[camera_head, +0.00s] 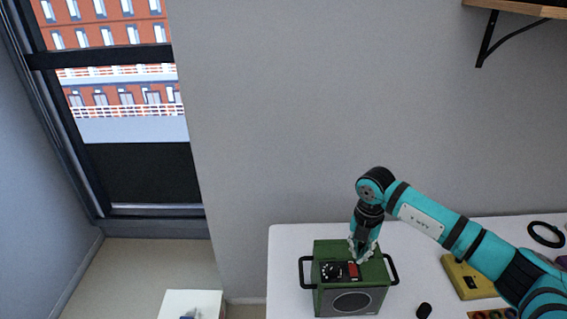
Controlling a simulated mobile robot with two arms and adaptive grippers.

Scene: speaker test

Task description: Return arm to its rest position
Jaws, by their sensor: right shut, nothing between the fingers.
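My right arm, teal with black bands, comes in from the lower right and bends down at the elbow. Its gripper (360,256) points down at the top of a green speaker box (333,249) and is shut with nothing in it. The fingertips are at or just above the top, by a red part (353,270) of the black control panel (330,271); I cannot tell whether they touch. The speaker has a dark handle on each side and a round grille (351,302) on its front. My left gripper is not in view.
The speaker stands on a white table (287,246). To its right are a small black object (424,310), a yellow box (466,277) partly behind my arm, and a black ring (546,234). A wall shelf (520,8) is at upper right. A white surface (180,302) stands lower left.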

